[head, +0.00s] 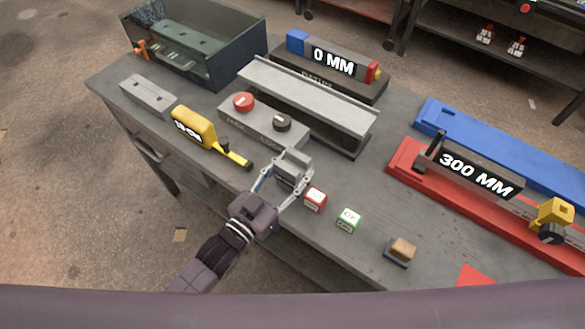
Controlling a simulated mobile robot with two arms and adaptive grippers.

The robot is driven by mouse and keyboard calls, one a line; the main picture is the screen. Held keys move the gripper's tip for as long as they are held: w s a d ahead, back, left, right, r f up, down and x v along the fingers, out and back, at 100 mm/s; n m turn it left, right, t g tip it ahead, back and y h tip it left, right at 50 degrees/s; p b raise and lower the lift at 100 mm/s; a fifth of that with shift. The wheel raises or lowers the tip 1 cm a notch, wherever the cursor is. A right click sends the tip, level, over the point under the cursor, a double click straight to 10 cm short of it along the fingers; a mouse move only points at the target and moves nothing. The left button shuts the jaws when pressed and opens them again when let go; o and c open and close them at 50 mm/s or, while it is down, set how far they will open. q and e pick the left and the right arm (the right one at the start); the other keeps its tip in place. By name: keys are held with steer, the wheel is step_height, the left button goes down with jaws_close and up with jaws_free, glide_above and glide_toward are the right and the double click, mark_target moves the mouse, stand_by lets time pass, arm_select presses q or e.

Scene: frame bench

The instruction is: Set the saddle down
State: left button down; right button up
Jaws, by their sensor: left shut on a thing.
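My left gripper (284,184) reaches in from the bottom and is shut on a small grey block, which looks like the saddle (293,162). The saddle is over the front part of the grey workbench (340,180), just in front of the switch box. The fingers hide part of its sides, and I cannot tell whether its underside touches the bench top. My right gripper is not in view.
A red-and-white cube (315,199), a green-and-white cube (348,219) and a brown-topped block (400,251) stand to the right. The red "300 MM" fixture (470,190) is at right.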

arm_select(q)
step_height(320, 180, up, 19)
steer(key=s+a+f+n+t+y, duration=0.15)
steer(key=a+n+y, duration=0.3)
steer(key=a, duration=0.55)
steer(key=s+a+f+n+t+y, duration=0.1)
steer(key=a+f+n+t+y, duration=0.15)
steer(key=a+y, duration=0.5)
steer(key=s+a+f+h, duration=0.1)
steer(key=s+a+f, duration=0.1)
steer(key=s, duration=0.6)
steer(key=shift+g, duration=0.3)
steer(key=shift+s, duration=0.1)
